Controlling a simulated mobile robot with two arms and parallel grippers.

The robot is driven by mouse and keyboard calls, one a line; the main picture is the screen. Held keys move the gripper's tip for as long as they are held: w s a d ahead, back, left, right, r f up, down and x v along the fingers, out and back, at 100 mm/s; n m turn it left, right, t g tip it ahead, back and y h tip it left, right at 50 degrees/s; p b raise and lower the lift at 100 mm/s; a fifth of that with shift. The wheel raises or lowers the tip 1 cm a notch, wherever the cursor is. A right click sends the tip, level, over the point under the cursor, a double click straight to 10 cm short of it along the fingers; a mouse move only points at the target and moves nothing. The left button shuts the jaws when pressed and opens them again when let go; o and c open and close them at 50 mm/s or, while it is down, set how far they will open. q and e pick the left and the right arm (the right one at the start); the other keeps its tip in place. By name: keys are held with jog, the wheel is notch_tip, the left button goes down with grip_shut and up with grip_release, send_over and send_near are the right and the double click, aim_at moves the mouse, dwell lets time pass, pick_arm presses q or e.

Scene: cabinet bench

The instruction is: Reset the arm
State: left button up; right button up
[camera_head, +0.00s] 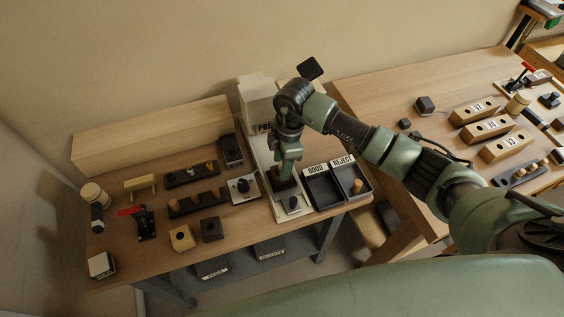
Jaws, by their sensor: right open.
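My right arm reaches in from the right across the front of the benches. Its green right gripper (285,178) points down over the pale base of the press (257,100), to the left of the tray labelled GOOD. The fingertips are small and dark against the base; I see nothing held clearly between them. Whether they touch the press base I cannot tell. The arm partly hides the press and its label. My left gripper is not in view.
The GOOD tray (322,190) looks empty. The REJECT tray (366,190) holds a wooden peg (357,186). Peg racks, a red-handled lever (143,220) and blocks crowd the left bench. Numbered wooden blocks (474,111) stand on the right bench. Its left part (375,95) is clear.

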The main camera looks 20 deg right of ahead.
jog(key=shift+r, duration=0.15)
notch_tip(320, 180, up, 7)
jog(key=p, duration=0.6)
jog(key=shift+d, duration=0.45)
jog(key=shift+f, duration=0.2)
